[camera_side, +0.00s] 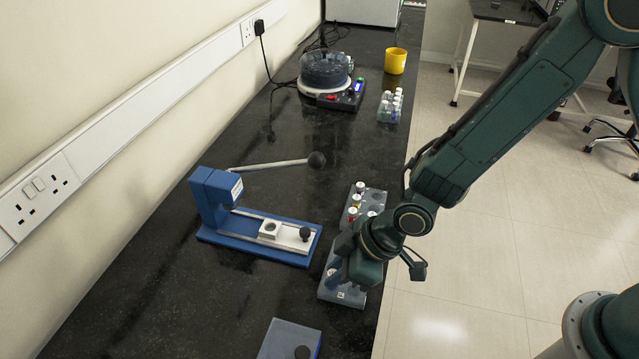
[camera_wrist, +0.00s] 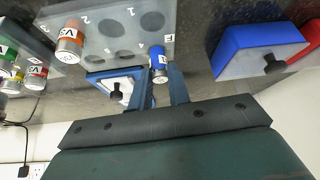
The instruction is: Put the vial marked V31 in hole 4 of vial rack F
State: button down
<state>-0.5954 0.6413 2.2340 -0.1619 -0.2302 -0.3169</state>
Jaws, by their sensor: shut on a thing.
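My gripper (camera_wrist: 160,82) is shut on a blue-banded vial (camera_wrist: 158,62), with one finger on each side. The vial's label is too small to read. It is at the edge of the grey vial rack marked F (camera_wrist: 168,38); I cannot tell whether it is in a hole or just above. Rack F shows several empty dark holes and the numbers 1, 2 and 3. An orange-banded vial (camera_wrist: 70,44) stands at its left side, its label beginning with V. In the side view my gripper (camera_side: 340,280) is low over the near grey rack (camera_side: 350,299), hiding part of it.
Another rack with coloured vials (camera_side: 365,197) stands just behind. A blue press-like device (camera_side: 262,228) with a long lever is to the left. A blue-grey box with a black knob (camera_side: 290,341) lies in front. A centrifuge-like device (camera_side: 327,75) and yellow cup (camera_side: 395,60) are farther back.

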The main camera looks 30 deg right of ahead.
jog(key=shift+f, duration=0.55)
jog(key=c, duration=1.3)
grip_release()
jog(key=shift+o, duration=0.7)
jog(key=shift+o, duration=1.2)
jog(key=shift+r, duration=0.1)
jog(key=shift+r, duration=2.9)
